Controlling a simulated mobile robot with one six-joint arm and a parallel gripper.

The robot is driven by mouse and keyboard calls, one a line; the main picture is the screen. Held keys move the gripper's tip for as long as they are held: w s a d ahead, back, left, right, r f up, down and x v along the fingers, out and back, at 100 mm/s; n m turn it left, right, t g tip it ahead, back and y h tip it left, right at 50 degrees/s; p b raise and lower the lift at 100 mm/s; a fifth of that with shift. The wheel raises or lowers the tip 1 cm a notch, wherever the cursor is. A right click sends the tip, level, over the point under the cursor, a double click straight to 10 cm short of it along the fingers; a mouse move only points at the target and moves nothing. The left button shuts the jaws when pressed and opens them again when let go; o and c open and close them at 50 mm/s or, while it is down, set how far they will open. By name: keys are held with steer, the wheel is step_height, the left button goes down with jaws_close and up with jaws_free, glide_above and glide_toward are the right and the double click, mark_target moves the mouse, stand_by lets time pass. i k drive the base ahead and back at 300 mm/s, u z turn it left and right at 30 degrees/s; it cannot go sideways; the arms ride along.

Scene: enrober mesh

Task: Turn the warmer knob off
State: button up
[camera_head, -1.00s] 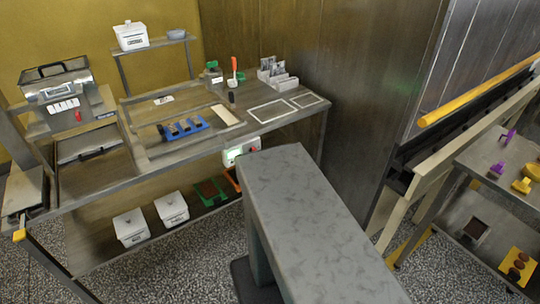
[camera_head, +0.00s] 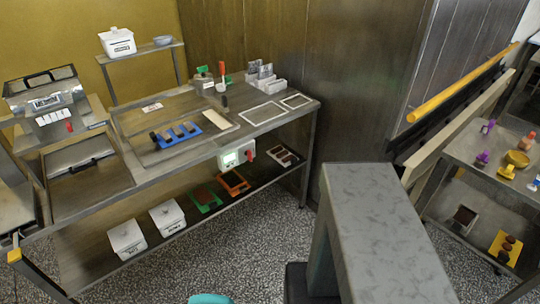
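A white control box (camera_head: 237,154) with a greenish display hangs under the front edge of the long work table. It has a red part (camera_head: 250,154) on its right side. A metal machine (camera_head: 45,92) stands at the far left, with a row of white keys and a red knob or lever (camera_head: 69,127) on its front. I cannot tell which of these red parts is the warmer knob, or how either is set. My gripper is not in view. A teal rounded piece (camera_head: 210,299) shows at the bottom edge, and I cannot tell what it is.
A grey stone-topped stand (camera_head: 375,200) rises in the right foreground. The work table (camera_head: 100,205) carries a blue rack (camera_head: 178,135). White bins (camera_head: 127,239) sit on its lower shelf. A yellow rail (camera_head: 465,85) and a side rack (camera_head: 465,150) stand at right. Speckled floor is open before the table.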

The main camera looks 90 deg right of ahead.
mark_target(248, 153)
steer(key=u, duration=0.4)
steer(key=k, duration=0.15)
steer(key=z, duration=1.9)
steer(key=i, duration=0.6)
steer(key=z, duration=0.15)
steer(key=k, duration=0.6)
steer(key=u, duration=0.1)
